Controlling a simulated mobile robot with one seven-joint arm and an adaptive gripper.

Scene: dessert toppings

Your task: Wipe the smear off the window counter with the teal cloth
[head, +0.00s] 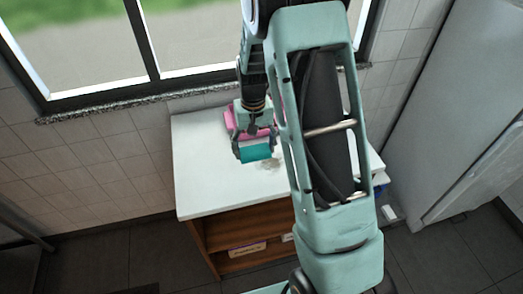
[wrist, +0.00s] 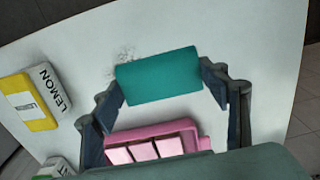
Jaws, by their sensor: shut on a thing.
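The teal cloth (head: 257,153) is between the two fingertips of my gripper (head: 254,146), over the white window counter (head: 200,183). In the wrist view the cloth (wrist: 157,76) shows as a flat teal block, and my gripper (wrist: 163,80) is shut on it from both sides. The smear (head: 269,165) is a brownish-grey patch on the counter just in front of the cloth. In the wrist view the smear (wrist: 123,57) shows as grey specks at the cloth's upper left edge; the cloth may cover part of it. I cannot tell whether the cloth touches the counter.
A pink tray (head: 229,117) stands behind my gripper; in the wrist view it holds several pale pink blocks. A yellow and white box marked LEMON (wrist: 40,96) lies to the left, with another small box (wrist: 58,166) below it. The counter's left part is clear.

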